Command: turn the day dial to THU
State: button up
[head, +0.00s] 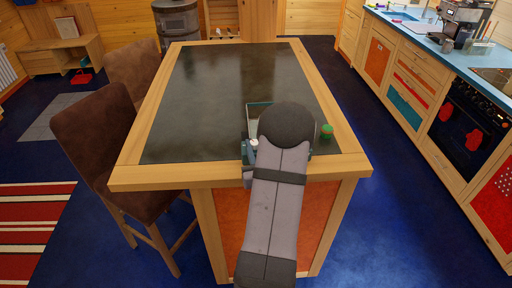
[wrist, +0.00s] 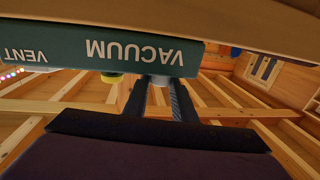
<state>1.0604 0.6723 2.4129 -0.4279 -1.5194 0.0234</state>
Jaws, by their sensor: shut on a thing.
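A dark green panel (wrist: 70,50) fills the upper part of the wrist view, with upside-down white lettering reading VACUUM and VENT. My gripper (wrist: 161,84) has its two dark fingers closed on a small pale grey piece (wrist: 160,79) at the panel's edge, under the VACUUM label. The grey piece is mostly hidden between the fingers. No day lettering shows, and I cannot make out a day dial. In the head view, a teal-edged device (head: 259,104) on the table is mostly hidden behind my arm.
A yellow-green knob-like piece (wrist: 112,77) sits beside the fingers. A small green-topped item (head: 326,131) stands right of my arm on the dark tabletop (head: 215,80). The tabletop's left and far parts are clear. Brown chairs (head: 105,135) stand on the left.

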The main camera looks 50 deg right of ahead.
jog(key=m+g+h+b, duration=0.3)
jog(key=shift+w+a+f+g+h, duration=0.1)
jog(key=shift+w+a+g+h, duration=0.2)
jog(key=shift+w+a, duration=0.05)
jog(key=m+g+h, duration=0.1)
jog(key=m+g+h+b, duration=0.1)
jog(key=m+g, duration=0.1)
jog(key=shift+w+a+g, duration=0.1)
jog(key=shift+w+g, duration=0.1)
jog(key=shift+g, duration=0.1)
jog(key=m+g, duration=0.1)
jog(key=g, duration=0.1)
jog(key=m+g+h+b, duration=0.1)
jog(key=m+g, duration=0.2)
jog(key=g, duration=0.1)
jog(key=shift+w+g+h+b, duration=0.35)
jog(key=shift+g+h, duration=0.05)
jog(key=shift+w+m+g, duration=0.15)
jog(key=shift+m+g, duration=1.55)
jog(key=shift+g, duration=0.6)
jog(key=shift+r+g+y, duration=0.2)
jog(key=shift+g+y, duration=0.1)
jog(key=o, duration=1)
jog(key=shift+o, duration=0.2)
